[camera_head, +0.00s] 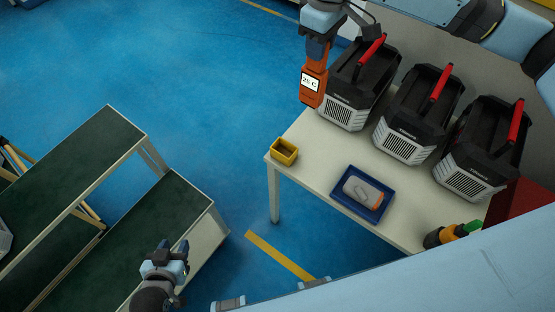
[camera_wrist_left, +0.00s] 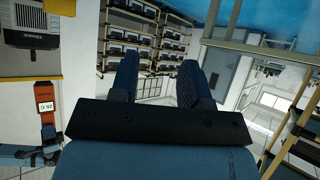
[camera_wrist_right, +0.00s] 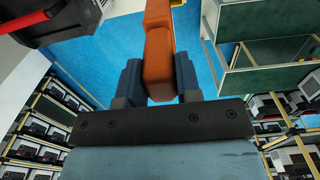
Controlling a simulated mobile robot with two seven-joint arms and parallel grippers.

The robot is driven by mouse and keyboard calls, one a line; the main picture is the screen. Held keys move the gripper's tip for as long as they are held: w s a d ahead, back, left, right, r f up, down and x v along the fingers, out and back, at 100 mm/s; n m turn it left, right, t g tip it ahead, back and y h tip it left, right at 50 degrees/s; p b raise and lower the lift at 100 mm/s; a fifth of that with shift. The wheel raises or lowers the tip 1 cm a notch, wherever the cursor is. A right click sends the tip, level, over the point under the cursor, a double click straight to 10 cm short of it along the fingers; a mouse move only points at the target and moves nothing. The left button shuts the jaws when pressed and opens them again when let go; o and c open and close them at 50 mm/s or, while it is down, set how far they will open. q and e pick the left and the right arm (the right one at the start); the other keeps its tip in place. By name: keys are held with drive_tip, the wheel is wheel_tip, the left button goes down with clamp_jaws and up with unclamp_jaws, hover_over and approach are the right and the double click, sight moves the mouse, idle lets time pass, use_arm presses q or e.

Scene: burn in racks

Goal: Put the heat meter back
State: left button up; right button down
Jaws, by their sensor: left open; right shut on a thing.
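The heat meter (camera_head: 313,88) is orange with a white display reading about 25 C. My right gripper (camera_head: 318,48) is shut on its upper end and holds it hanging, display facing the head camera, just left of the nearest black device. In the right wrist view the meter's orange body (camera_wrist_right: 157,50) sits between both fingers. It also shows in the left wrist view (camera_wrist_left: 45,108). A small open yellow holder (camera_head: 284,151) stands at the table's left corner, below the meter in the picture. My left gripper (camera_head: 168,258) is open and empty, over the green-topped bench at lower left.
The white table (camera_head: 315,175) carries several black-and-grey devices with red handles (camera_head: 361,84) and a blue tray (camera_head: 361,195) holding a grey and orange object. Green- and orange-topped items (camera_head: 455,232) stand at its right front. Green-topped steps (camera_head: 130,240) are at left; blue floor lies between.

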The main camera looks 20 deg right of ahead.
sight(303, 67)
drive_tip(key=a+n+b, duration=0.1)
drive_tip(key=n, duration=0.1)
drive_tip(key=w+a+f+n+b, duration=0.1)
drive_tip(key=n, duration=0.1)
drive_tip(key=n+b, duration=0.1)
drive_tip(key=shift+w+a+f+n, duration=0.2)
drive_tip(key=shift+a+n, duration=0.2)
drive_tip(key=a+f+n+b, duration=0.1)
drive_tip(key=f+n+b, duration=0.2)
drive_tip(key=f+n, duration=0.3)
drive_tip(key=w+a+f+n+b, duration=0.1)
drive_tip(key=f+n, duration=0.5)
drive_tip(key=f, duration=0.7)
drive_tip(key=shift+a+f+b, duration=0.35)
drive_tip(key=shift+a+b, duration=0.2)
drive_tip(key=shift+b, duration=0.5)
drive_tip(key=shift+f, duration=0.1)
